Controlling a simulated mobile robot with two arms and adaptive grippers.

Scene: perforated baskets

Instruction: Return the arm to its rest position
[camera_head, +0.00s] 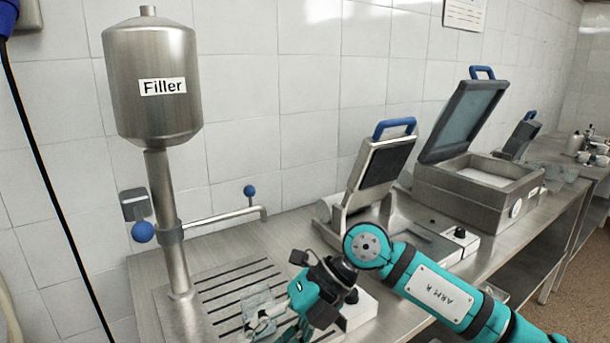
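My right arm (440,292), teal and marked "ARM R", comes in from the right and bends down at the elbow. My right gripper (272,324) is low over the slotted drip grate below the filler, at the bottom of the view. A small clear container (257,303) is right beside its fingers. The fingers overlap and are partly cut off by the lower edge, so I cannot tell whether they grip the container. My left arm and gripper are not in view.
A steel filler tank (152,85) on a post, with a side pipe (225,215), stands at the left. An open press (380,165) with a blue handle and an open-lidded machine (475,180) stand along the wall. The floor (575,270) shows at right.

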